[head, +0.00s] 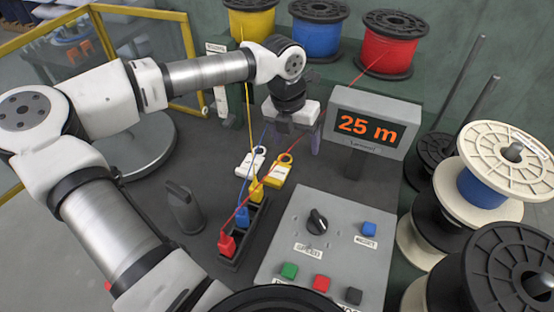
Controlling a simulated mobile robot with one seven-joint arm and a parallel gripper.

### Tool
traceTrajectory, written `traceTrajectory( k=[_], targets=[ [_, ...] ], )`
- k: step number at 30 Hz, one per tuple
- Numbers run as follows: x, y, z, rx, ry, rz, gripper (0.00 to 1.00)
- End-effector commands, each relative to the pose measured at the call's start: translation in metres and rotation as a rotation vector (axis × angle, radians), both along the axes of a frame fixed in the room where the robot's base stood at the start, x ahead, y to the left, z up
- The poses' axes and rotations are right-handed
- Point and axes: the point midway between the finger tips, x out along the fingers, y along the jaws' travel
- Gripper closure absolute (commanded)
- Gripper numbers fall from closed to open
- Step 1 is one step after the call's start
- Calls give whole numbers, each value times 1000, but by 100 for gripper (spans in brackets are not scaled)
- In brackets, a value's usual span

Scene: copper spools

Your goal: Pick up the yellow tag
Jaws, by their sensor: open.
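The yellow tag (279,171) lies flat on the dark bench in the head view, with a ring at its upper right end and a pale label on its face. A white tag (250,163) lies just to its left. My gripper (303,147) is open, up and to the right of the yellow tag, below the white wrist.
A dark holder (243,232) with red, blue and yellow clips stands in front of the tags. A control panel (323,245) and a display reading "25 m" (367,124) are to the right. Coloured wires run from the back spools (390,45). A dark lever (183,207) stands left.

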Motion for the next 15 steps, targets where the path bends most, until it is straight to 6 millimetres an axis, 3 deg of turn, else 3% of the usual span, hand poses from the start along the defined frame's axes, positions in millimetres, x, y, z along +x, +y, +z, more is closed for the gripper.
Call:
traceTrajectory(
  k=[1, 5, 15],
  targets=[
    [3, 21, -5, 67, 9, 32, 25],
    [5, 50, -17, 152, 24, 74, 25],
    [4, 52, -77, 159, 28, 74, 25]
  ],
)
